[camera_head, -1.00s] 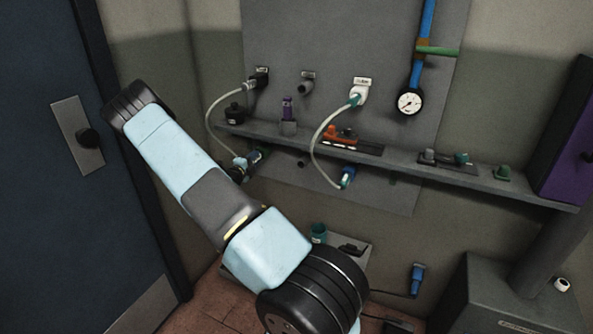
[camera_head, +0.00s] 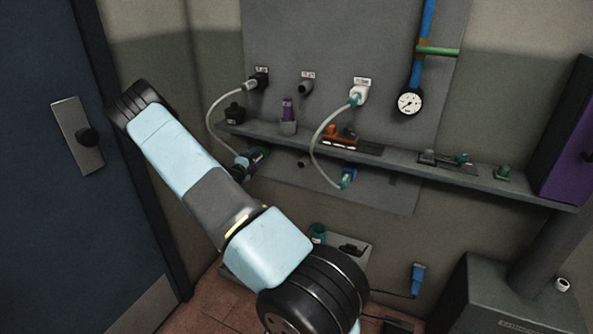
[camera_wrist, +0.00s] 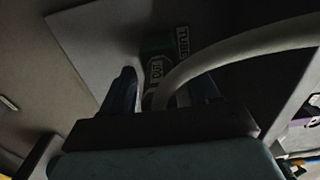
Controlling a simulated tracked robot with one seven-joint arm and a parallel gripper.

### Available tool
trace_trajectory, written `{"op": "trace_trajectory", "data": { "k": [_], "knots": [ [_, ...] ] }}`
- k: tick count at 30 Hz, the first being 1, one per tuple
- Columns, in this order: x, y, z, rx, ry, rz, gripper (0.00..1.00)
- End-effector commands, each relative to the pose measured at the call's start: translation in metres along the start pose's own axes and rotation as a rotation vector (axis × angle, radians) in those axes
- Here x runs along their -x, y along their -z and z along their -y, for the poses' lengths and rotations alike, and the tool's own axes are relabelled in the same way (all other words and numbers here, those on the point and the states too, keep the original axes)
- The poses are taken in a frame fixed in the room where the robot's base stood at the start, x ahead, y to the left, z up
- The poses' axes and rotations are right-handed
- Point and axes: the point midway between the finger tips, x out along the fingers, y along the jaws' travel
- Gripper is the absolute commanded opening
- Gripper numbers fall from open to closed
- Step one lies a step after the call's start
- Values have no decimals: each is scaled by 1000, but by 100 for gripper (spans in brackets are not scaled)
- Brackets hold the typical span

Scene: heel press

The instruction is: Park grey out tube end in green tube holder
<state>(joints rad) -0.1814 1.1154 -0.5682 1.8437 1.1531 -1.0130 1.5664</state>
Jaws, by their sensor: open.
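The grey out tube (camera_head: 211,110) arcs from the dark port at the upper left of the panel down past the shelf's left end to my gripper (camera_head: 244,164). In the wrist view the pale tube (camera_wrist: 232,50) curves in from the right to between the fingers of my gripper (camera_wrist: 167,88). The fingers stand apart, one on each side of the tube end. The green tube holder (camera_wrist: 158,43) is just beyond, with a "TUBE" label; an "OUT" tag shows at the tube end. The holder (camera_head: 263,152) also shows below the shelf. I cannot tell how far the end sits in it.
The shelf (camera_head: 400,164) lies above my gripper. The door (camera_head: 60,200) is at the left.

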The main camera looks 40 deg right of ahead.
Motion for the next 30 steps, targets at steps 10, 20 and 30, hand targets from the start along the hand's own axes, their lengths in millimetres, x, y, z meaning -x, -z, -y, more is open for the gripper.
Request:
{"op": "trace_trajectory", "data": {
  "k": [10, 20, 30],
  "knots": [
    [24, -1, 0, 1, -1, 2, 60],
    [89, 0, -1, 1, -1, 2, 60],
    [133, 0, -2, 1, -1, 1, 60]
  ]
}}
